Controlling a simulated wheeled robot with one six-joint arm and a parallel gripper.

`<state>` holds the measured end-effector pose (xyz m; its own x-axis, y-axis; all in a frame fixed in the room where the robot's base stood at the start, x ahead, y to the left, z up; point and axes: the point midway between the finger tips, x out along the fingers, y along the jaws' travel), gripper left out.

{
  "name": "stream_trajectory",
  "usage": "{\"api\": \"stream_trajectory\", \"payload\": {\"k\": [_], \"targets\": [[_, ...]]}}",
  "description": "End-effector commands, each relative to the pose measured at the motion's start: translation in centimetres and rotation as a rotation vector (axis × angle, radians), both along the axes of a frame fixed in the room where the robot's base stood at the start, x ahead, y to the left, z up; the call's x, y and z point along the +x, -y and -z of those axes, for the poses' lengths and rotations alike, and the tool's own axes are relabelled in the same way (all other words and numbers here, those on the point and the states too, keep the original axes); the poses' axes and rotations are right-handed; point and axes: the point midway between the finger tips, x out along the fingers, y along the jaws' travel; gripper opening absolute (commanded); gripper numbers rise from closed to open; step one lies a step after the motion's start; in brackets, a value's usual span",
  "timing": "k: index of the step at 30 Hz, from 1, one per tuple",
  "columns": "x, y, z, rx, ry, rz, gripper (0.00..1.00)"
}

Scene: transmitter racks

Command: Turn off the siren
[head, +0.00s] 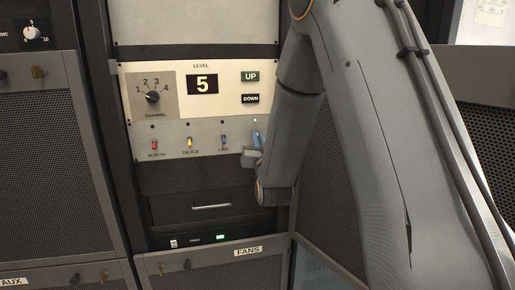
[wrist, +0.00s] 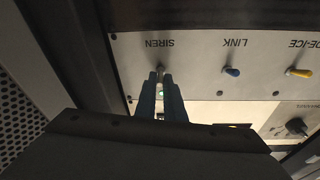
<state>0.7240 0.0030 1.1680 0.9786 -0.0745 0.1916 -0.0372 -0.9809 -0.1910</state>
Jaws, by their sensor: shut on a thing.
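The siren switch (wrist: 161,77) is a small pale toggle beside its SIREN label on a light grey panel, shown upside down in the wrist view. My gripper (wrist: 160,84) has its two blue fingers on either side of the toggle and is shut on it. A small lit greenish lamp (wrist: 162,94) shows between the fingers. In the head view my gripper (head: 256,146) is at the right end of the switch row and hides the siren toggle. The lamp above it (head: 255,121) glows. The toggle's exact tilt is hard to tell.
Left of my gripper in the head view are the blue link switch (head: 223,139), yellow de-ice switch (head: 190,142) and red remote switch (head: 154,144). Above are a channel knob (head: 153,97), a level display reading 5 (head: 202,84), and UP and DOWN buttons. A drawer (head: 211,206) lies below.

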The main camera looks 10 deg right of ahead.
Motion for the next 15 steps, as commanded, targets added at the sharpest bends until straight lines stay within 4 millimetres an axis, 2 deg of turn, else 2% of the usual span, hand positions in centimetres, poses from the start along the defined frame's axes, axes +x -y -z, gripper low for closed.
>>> {"api": "stream_trajectory", "payload": {"k": [1,15], "targets": [[0.2,0.0,0.8,0.000,0.024,0.001,0.00],[0.3,0.0,1.8,0.001,0.251,0.000,0.00]]}}
